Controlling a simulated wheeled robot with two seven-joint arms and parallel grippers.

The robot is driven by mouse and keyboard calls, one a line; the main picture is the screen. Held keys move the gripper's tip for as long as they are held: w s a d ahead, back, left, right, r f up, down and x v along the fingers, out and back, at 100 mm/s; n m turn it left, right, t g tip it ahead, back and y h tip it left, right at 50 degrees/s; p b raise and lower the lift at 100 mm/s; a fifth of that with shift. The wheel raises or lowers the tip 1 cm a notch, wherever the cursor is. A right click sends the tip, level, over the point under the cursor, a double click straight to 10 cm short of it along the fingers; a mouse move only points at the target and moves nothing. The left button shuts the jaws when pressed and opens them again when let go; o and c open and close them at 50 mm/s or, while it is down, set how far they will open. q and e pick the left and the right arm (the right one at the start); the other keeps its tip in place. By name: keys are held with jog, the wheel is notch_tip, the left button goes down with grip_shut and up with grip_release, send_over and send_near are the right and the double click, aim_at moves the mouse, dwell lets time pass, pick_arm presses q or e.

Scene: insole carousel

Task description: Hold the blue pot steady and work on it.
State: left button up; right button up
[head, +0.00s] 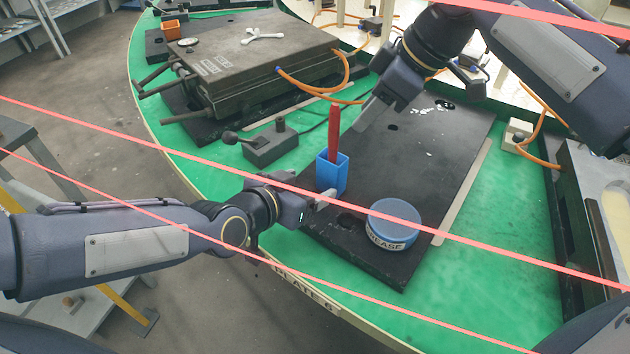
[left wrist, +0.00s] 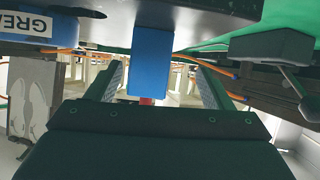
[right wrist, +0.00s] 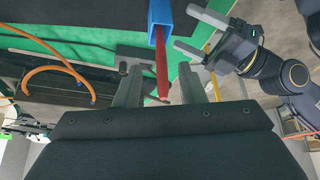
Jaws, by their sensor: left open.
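The blue pot (head: 332,178) stands upright on the black plate with a red stick (head: 334,130) rising from it. My left gripper (head: 325,197) is open beside the pot. In the left wrist view the pot (left wrist: 150,62) shows between the lines of its fingers. In the right wrist view the left fingertips (right wrist: 183,30) appear just short of the pot (right wrist: 165,12). My right gripper (head: 368,118) is open above the plate, to the right of the stick. In the right wrist view the stick (right wrist: 162,65) points between its fingers; I see no contact.
A round blue grease tin (head: 394,222) stands on the black plate (head: 440,150), right of the pot. A grey lever box (head: 270,145) is behind left. A large dark mould (head: 245,60) with orange hoses lies further back. Green tabletop (head: 480,290) is clear at front right.

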aim_at(330, 129)
pick_arm(q)
jog(key=shift+w+d+m, duration=0.15)
jog(key=shift+w+d, duration=0.05)
jog(key=shift+d, duration=0.3)
jog(key=shift+w+d+m, duration=0.15)
jog(key=shift+w+d, duration=0.05)
jog(key=shift+d, duration=0.25)
jog(key=x, duration=0.7)
jog(key=shift+w+d, duration=0.25)
jog(key=shift+r, duration=0.1)
jog(key=c, duration=1.1)
pick_arm(e)
jog(key=shift+o, duration=0.5)
jog(key=shift+a+r, duration=0.1)
jog(key=shift+r, duration=0.15)
notch_tip(330, 129, up, 4)
jog(key=a+m+h, duration=0.1)
jog(key=shift+m+h, duration=0.3)
jog(key=shift+a+x, duration=0.25)
jog(key=shift+x, duration=2.7)
jog(key=shift+a+x, duration=0.2)
jog(key=shift+x, duration=2.7)
